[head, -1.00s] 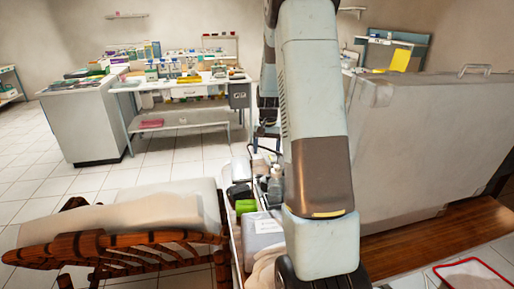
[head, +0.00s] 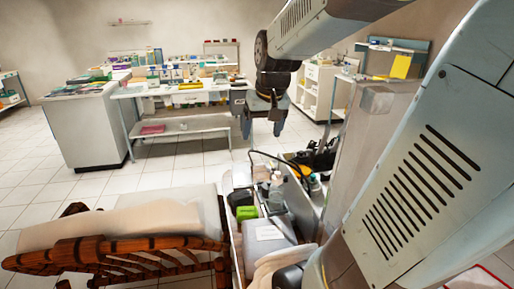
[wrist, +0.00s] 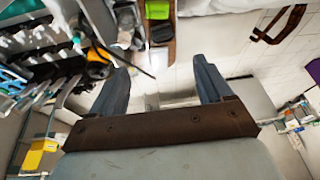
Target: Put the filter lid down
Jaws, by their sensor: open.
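My gripper (head: 262,128) hangs in mid-air above and behind the narrow equipment cart, with its fingers pointing down. In the wrist view my gripper (wrist: 161,75) has its two fingers wide apart, with nothing between them. I cannot pick out the filter lid for certain in either view. Small items crowd the cart, and some are hidden or too small to tell.
A cream-padded wooden recliner (head: 125,220) stands left. A supply-covered workbench (head: 180,94) stands behind. Tiled floor (head: 175,163) lies clear between.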

